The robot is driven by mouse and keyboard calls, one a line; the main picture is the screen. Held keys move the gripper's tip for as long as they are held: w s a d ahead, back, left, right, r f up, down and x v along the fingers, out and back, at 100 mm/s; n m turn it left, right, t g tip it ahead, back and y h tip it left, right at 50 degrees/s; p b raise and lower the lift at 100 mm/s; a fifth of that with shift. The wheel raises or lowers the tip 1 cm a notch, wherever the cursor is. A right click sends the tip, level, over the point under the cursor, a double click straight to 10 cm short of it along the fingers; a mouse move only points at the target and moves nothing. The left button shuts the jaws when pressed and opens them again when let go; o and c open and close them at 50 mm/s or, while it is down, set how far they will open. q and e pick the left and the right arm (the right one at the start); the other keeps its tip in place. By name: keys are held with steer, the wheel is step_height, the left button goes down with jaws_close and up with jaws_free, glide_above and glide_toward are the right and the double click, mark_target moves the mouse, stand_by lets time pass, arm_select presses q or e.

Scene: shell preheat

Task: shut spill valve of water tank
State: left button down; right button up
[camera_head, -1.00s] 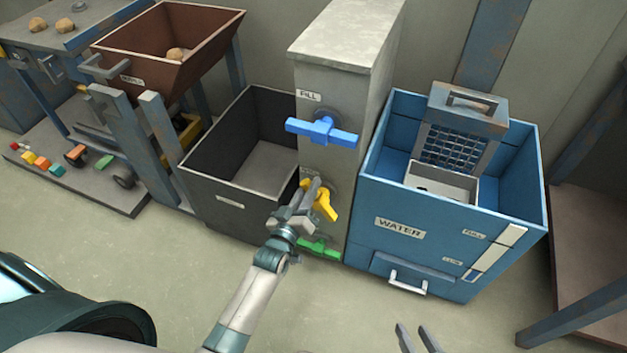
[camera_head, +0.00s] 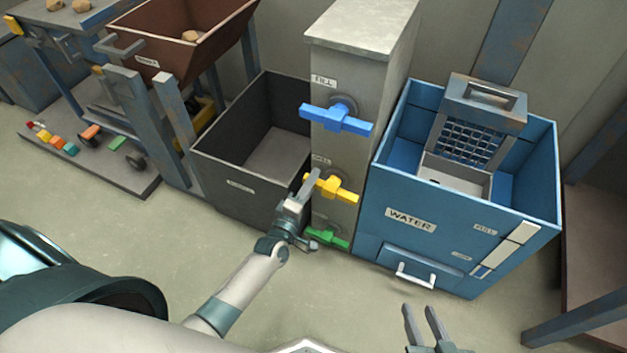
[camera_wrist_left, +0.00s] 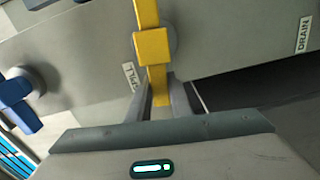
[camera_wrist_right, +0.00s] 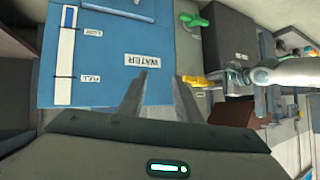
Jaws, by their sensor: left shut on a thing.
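The yellow spill valve handle (camera_head: 338,188) is on the front of the grey column, left of the blue water tank (camera_head: 473,254). Its bar lies crosswise, nearly level, in the head view. My left gripper (camera_head: 311,186) is shut on the left end of the yellow handle. In the left wrist view the handle (camera_wrist_left: 152,48) runs down between the fingers (camera_wrist_left: 161,97), beside the SPILL label (camera_wrist_left: 130,76). My right gripper (camera_head: 422,322) is open and empty in front of the tank, and the right wrist view shows its fingers apart (camera_wrist_right: 157,98).
A blue FILL valve (camera_head: 337,118) sits above the yellow one and a green valve (camera_head: 328,236) below it. A dark open bin (camera_head: 240,185) stands left of the column. The tank front has a drawer handle (camera_head: 415,275). The floor in front is clear.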

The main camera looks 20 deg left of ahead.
arm_select(q)
steer(key=shift+f+n, duration=0.45)
steer(key=shift+n, duration=0.35)
arm_select(e)
steer(key=shift+w+a+r+t+y, duration=0.15)
steer(key=shift+w+a+r+t, duration=0.1)
steer(key=shift+w+r+t, duration=0.25)
steer(key=shift+w+a+r+t+y, duration=0.15)
steer(key=shift+w+a+r+t, duration=0.1)
steer(key=shift+r+t, duration=0.25)
steer(key=shift+r, duration=0.1)
arm_select(q)
steer(key=c, duration=1.6)
jaws_free()
steer(key=shift+s, duration=0.15)
